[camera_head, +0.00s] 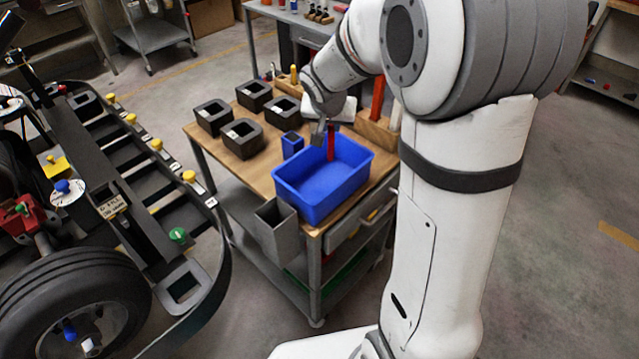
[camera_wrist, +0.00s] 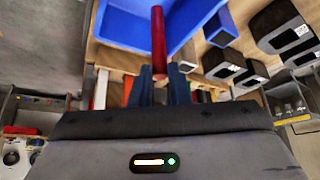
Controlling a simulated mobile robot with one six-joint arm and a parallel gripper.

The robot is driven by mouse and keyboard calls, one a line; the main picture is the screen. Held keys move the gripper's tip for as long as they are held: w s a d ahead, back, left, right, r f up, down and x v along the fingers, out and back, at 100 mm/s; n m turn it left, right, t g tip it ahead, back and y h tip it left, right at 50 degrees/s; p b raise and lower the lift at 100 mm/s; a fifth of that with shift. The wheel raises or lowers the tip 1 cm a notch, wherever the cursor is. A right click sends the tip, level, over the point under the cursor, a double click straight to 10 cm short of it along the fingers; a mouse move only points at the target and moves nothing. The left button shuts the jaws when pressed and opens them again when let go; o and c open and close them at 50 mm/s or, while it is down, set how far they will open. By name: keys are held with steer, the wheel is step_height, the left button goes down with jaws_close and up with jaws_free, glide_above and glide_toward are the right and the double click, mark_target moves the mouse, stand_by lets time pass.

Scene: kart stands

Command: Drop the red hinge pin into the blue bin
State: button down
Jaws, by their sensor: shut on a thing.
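The red hinge pin (camera_head: 331,141) is held upright in my gripper (camera_head: 325,122), over the blue bin (camera_head: 297,196) in the head view. In the wrist view the red pin (camera_wrist: 158,45) sticks out from between the two fingers of my gripper (camera_wrist: 160,80), which are shut on it. The blue bin (camera_wrist: 125,28) lies beyond the pin there. The bin stands on a wooden-topped cart (camera_head: 263,180) and its visible floor is empty. I cannot tell exactly how far the pin is above the bin floor.
Several black square holders (camera_head: 242,137) and a small blue box (camera_head: 292,144) stand left of and behind the bin. A wooden block with a red-handled tool (camera_head: 377,98) stands behind right. A grey container (camera_head: 277,232) hangs at the cart's front. A kart (camera_head: 75,290) stands at left.

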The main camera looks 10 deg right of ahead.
steer(key=c, duration=1.3)
jaws_free()
steer(key=shift+s, duration=0.1)
steer(key=shift+r, duration=0.1)
steer(key=v, duration=0.7)
steer(key=shift+s+r+b, duration=0.15)
steer(key=shift+r+b, duration=0.15)
steer(key=shift+b, duration=0.15)
steer(key=s+f+n+g+y, duration=0.1)
steer(key=s+n, duration=0.1)
steer(key=s, duration=1)
steer(key=s+d+f+n+g+y, duration=0.1)
steer(key=s+n, duration=0.1)
steer(key=s, duration=0.9)
steer(key=shift+s+f+g, duration=0.3)
steer(key=shift+s, duration=0.1)
